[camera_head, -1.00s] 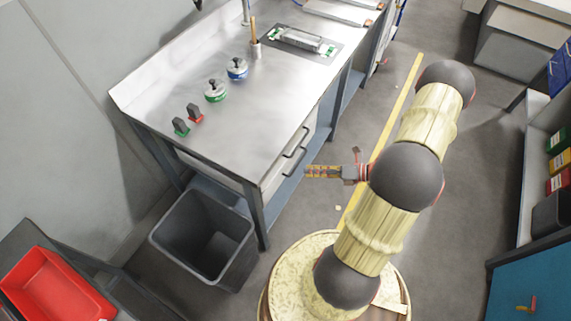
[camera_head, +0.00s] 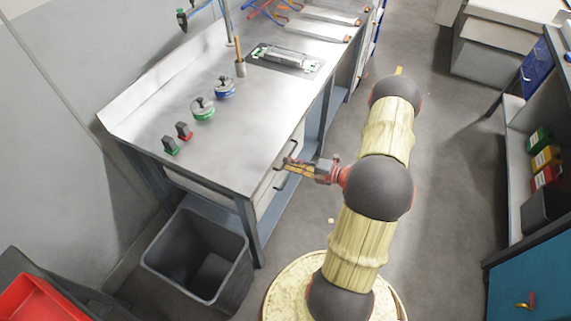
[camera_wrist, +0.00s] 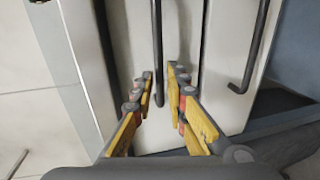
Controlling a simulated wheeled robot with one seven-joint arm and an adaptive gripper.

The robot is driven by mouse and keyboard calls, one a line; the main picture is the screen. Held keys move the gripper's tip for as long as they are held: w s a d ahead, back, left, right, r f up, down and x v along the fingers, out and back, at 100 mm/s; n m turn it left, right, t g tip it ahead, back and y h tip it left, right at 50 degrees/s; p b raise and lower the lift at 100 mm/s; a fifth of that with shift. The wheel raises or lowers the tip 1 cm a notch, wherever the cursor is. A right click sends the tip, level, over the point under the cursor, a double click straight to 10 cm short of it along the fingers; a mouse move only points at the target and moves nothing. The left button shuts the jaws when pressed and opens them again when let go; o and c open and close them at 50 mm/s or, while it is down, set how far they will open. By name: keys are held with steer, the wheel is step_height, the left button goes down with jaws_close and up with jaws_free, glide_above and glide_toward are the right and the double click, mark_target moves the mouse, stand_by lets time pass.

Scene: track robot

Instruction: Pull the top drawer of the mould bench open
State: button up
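The mould bench (camera_head: 225,145) has a metal top and a drawer front on its right side. In the wrist view, two dark bar handles stand on pale drawer fronts. The top drawer (camera_wrist: 133,40) appears to be the left one, with its handle (camera_wrist: 157,45) reaching down between my fingertips. The lower drawer's handle (camera_wrist: 257,50) is farther right, clear of the fingers. My gripper (camera_head: 287,163) is open at the drawer fronts; its yellow fingers (camera_wrist: 164,88) stand on either side of the handle, with a small gap visible. Both drawers look shut.
A grey bin (camera_head: 200,262) stands by the bench's near end. Green and blue knobbed pieces (camera_head: 203,110) and a rod holder (camera_head: 240,68) stand on the bench top. The floor (camera_head: 440,190) to the right is clear up to the shelving.

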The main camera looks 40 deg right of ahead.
steer(key=shift+x, duration=1.1)
steer(key=shift+c, duration=1.2)
jaws_close()
steer(key=f+p+v, duration=0.2)
steer(key=f+v, duration=0.1)
steer(key=v, duration=1.2)
steer(key=s+f+p+v, duration=0.1)
steer(key=f+p+v, duration=0.2)
steer(key=v, duration=1.2)
steer(key=shift+s+d+f, duration=0.25)
steer(key=shift+s+d, duration=0.1)
steer(key=shift+d, duration=0.15)
steer(key=shift+o, duration=1.2)
jaws_free()
